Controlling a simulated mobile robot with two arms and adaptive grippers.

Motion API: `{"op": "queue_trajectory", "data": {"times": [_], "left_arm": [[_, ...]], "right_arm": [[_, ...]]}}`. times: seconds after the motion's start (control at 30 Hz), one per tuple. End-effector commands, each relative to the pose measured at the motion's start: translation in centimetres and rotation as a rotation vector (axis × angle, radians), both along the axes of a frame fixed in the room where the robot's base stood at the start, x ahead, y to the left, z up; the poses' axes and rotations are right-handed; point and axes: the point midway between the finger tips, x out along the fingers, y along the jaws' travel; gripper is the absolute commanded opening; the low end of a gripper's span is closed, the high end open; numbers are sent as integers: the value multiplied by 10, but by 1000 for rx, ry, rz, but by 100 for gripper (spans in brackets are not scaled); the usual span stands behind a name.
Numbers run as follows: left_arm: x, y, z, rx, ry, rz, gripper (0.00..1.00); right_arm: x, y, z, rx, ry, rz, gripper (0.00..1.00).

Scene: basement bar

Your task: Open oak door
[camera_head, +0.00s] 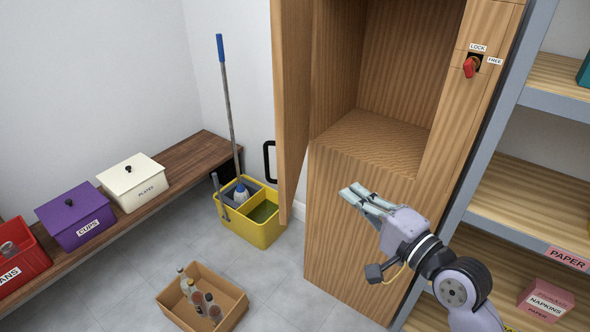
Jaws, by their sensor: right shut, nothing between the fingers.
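The oak door (294,95) stands swung open to the left of the oak cabinet (352,235), seen nearly edge-on. Its black handle (267,162) shows past the door's left edge. The cabinet's compartment (375,138) is exposed and looks empty. My right gripper (353,195) is shut and empty in front of the cabinet, below the compartment opening and right of the door, apart from the door and handle. My left gripper is not in view.
A yellow mop bucket (257,229) with a mop stands beneath and left of the door. A cardboard box (231,292) with bottles lies on the floor. A wooden bench (185,171) with labelled boxes runs along the left wall. Grey-framed shelves (520,197) stand at right.

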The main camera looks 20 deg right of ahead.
Motion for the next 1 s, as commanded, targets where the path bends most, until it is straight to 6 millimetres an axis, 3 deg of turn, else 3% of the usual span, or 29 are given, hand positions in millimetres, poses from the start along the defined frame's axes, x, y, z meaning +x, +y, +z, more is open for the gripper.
{"op": "queue_trajectory", "data": {"times": [0.17,0.6,0.8,1.0], "left_arm": [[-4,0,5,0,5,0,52],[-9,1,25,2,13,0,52],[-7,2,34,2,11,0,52],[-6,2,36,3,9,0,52]], "right_arm": [[12,4,5,17,-1,7,0],[97,34,5,14,0,7,0],[107,60,4,14,2,6,0],[111,68,2,11,1,6,0]]}}
